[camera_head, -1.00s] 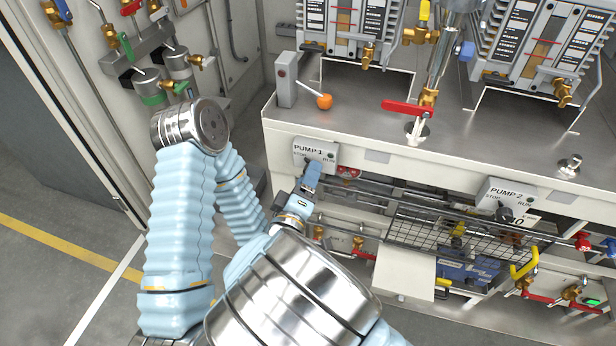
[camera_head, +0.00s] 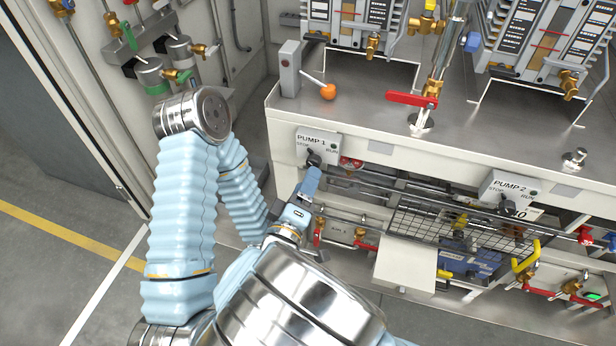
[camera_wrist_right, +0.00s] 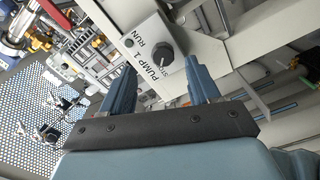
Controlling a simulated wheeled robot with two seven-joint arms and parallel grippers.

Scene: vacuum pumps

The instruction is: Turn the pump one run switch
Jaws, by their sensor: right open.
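The pump one run switch is a black rotary knob (camera_head: 313,158) on a white box labelled PUMP 1 (camera_head: 318,143), with STOP at left and RUN at right. In the right wrist view the knob (camera_wrist_right: 166,60) lies beyond and between the two fingertips, with clear space around it. I cannot tell its exact setting. My right gripper (camera_head: 308,184) is just below and in front of the knob, apart from it. Its two blue fingers (camera_wrist_right: 161,88) are spread and empty in the wrist view. My left gripper is not in view.
A similar PUMP 2 switch box (camera_head: 508,188) is farther right. An orange-tipped lever (camera_head: 327,91) and red-handled valve (camera_head: 412,99) stand on the steel top (camera_head: 370,112) above. Pipes and a wire basket (camera_head: 430,232) lie below. The floor (camera_head: 60,270) at left is free.

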